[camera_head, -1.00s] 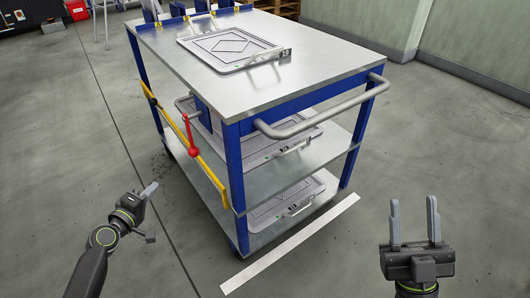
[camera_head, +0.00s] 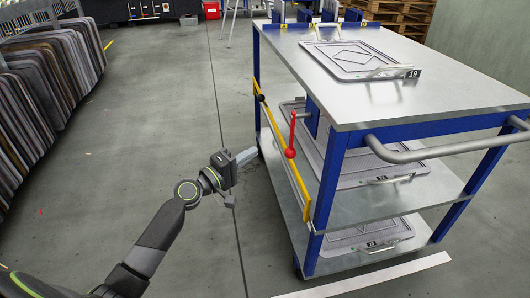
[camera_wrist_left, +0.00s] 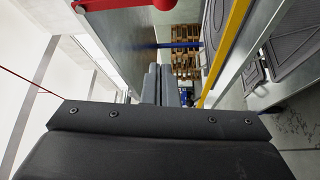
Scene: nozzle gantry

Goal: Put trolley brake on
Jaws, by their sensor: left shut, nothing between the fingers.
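The trolley (camera_head: 420,95) has a steel top, blue frame and lower shelves. On its left side is a yellow bar (camera_head: 285,150) with a red lever (camera_head: 292,135) and a black knob (camera_head: 260,98). The lever stands upright, its round red hub at the bottom. My left gripper (camera_head: 246,156) is shut and empty, left of the yellow bar and apart from it in the head view. In the left wrist view the shut fingers (camera_wrist_left: 160,85) point away, with the red part (camera_wrist_left: 178,6) at the top and the yellow bar (camera_wrist_left: 228,45) to the right. My right gripper is out of view.
A grey handle (camera_head: 440,150) sticks out from the trolley's near end. Flat trays lie on its top and shelves, one tagged 19 (camera_head: 365,60). A rack of dark panels (camera_head: 45,95) stands at left. A white strip (camera_head: 370,278) lies on the floor; the floor left of the trolley is clear.

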